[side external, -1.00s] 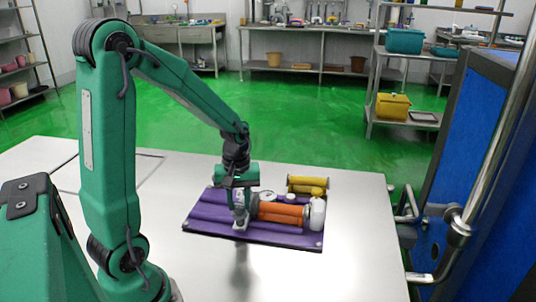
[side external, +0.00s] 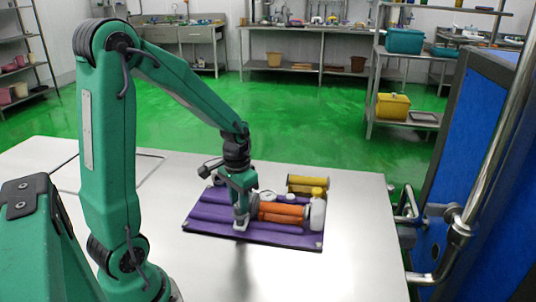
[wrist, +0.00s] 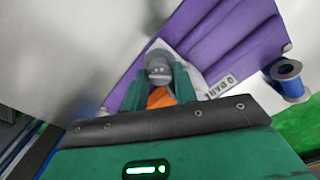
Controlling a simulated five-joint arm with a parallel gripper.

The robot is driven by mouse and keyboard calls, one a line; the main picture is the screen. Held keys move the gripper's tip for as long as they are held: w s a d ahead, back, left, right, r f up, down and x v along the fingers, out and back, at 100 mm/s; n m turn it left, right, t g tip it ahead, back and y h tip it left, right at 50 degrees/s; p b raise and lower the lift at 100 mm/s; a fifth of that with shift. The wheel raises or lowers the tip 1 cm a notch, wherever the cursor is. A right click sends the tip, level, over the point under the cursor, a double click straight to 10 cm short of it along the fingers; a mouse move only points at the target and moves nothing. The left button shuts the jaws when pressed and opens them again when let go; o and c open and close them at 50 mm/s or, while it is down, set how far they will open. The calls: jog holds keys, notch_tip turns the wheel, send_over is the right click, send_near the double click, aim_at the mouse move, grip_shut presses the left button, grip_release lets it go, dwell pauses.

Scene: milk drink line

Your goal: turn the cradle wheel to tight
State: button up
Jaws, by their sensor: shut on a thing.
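My gripper (side external: 241,222) points down at the left part of the purple cradle (side external: 205,214). In the wrist view my gripper's green fingers (wrist: 156,76) stand on either side of a grey round piece, which looks like the cradle wheel (wrist: 158,52). The fingers are shut on it. Its setting cannot be read. The wheel is mostly hidden by the fingers in the side view. Orange cylinders (side external: 283,213) lie on the cradle to the right of my gripper.
A white bottle with a yellow cap (side external: 317,214) stands at the cradle's right end. A yellow roll (side external: 307,181) lies behind it. The wrist view shows a blue spool (wrist: 288,78) at the right. The steel table (side external: 340,270) is clear in front.

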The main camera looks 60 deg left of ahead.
jog(key=m, duration=0.3)
jog(key=shift+m, duration=2.4)
jog(key=o, duration=1)
jog(key=shift+r, duration=0.15)
jog(key=shift+r, duration=3.8)
jog(key=shift+d+r, duration=0.1)
